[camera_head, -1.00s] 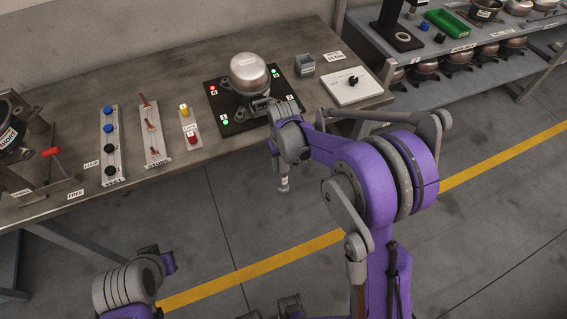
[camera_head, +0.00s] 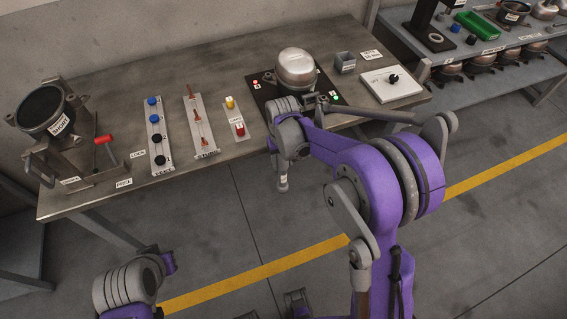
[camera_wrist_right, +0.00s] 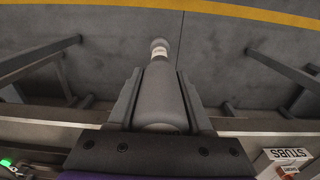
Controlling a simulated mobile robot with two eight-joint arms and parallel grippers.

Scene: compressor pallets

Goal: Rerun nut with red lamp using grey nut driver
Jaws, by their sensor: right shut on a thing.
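My right gripper (camera_wrist_right: 158,100) is shut on the grey nut driver (camera_wrist_right: 160,88), a grey tapered body with a pale band near its tip. In the head view the driver (camera_head: 283,183) hangs below my right wrist, in front of the table edge and over the floor. The compressor (camera_head: 295,68), a silvery dome, stands on a black plate (camera_head: 265,96) on the table. A red lamp (camera_head: 255,82) glows at the plate's left corner and a green lamp (camera_head: 335,98) at its right. My arm hides the plate's front. Nuts are too small to make out.
On the table (camera_head: 140,95) stand a tool rack (camera_head: 157,135) with blue and black pieces, a stubs rack (camera_head: 200,130), a caps strip (camera_head: 236,120), a grey box (camera_head: 345,62) and a white dial panel (camera_head: 391,84). A tilted pot fixture (camera_head: 45,110) stands left.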

